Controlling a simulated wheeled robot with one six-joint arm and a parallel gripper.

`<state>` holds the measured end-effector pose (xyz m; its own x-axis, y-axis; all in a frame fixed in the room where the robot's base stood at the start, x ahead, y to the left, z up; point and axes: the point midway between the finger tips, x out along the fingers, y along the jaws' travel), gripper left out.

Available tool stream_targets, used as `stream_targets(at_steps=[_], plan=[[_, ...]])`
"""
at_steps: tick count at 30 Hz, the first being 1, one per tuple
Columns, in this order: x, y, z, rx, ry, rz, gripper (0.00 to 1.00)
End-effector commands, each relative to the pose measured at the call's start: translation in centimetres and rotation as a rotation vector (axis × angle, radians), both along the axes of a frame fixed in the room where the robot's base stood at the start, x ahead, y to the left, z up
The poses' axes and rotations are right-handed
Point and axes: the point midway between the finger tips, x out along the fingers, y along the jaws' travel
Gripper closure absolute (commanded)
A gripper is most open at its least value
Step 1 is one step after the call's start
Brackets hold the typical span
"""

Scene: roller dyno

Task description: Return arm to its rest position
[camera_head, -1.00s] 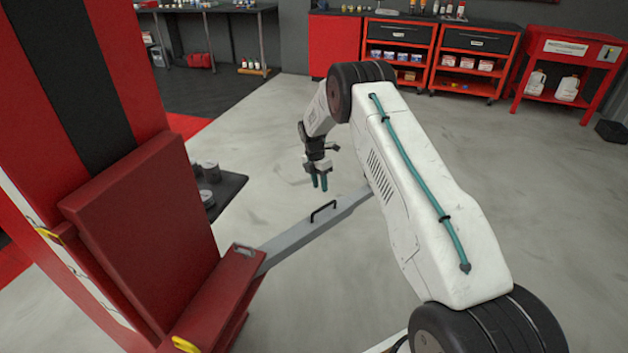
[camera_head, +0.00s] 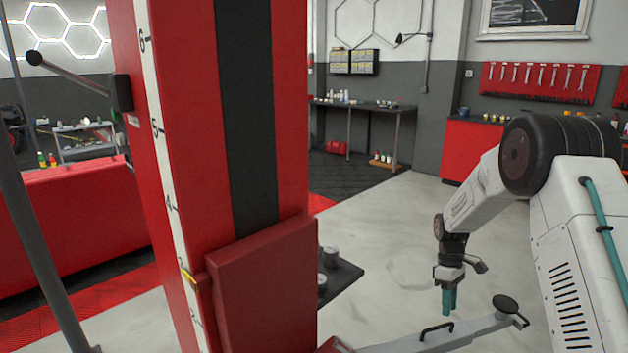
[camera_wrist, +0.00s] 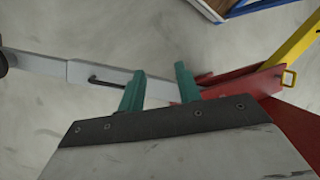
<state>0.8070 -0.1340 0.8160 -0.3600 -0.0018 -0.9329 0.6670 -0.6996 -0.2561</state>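My gripper (camera_head: 449,301) hangs downward at the end of my white arm (camera_head: 573,255), at the right of the head view. Its two teal fingers also show in the wrist view (camera_wrist: 160,88), apart with nothing held between them. Below and beyond them is the grey lift arm (camera_wrist: 45,65) with a black handle (camera_wrist: 103,82). The gripper looks close above this lift arm (camera_head: 470,331) in the head view; I cannot tell the exact gap.
The red lift post (camera_head: 180,150) with a red pad (camera_head: 265,290) stands left of my arm. A round black pad (camera_head: 506,304) tops the lift arm's end. A workbench (camera_head: 365,107) and red cabinet (camera_head: 470,150) stand at the back. Open grey floor (camera_head: 385,235) lies between.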

Motion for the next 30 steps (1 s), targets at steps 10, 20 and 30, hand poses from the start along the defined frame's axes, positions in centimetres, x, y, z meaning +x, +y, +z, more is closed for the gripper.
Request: stream_targets(at_steps=[10,20,30], plan=[[-11.0,4.0,14.4,-0.146,-0.044,-0.412,0.66],[-23.0,7.2,22.5,-0.214,-0.125,-0.690,0.66],[-34.4,9.4,25.7,-0.191,-0.264,-0.819,0.66]])
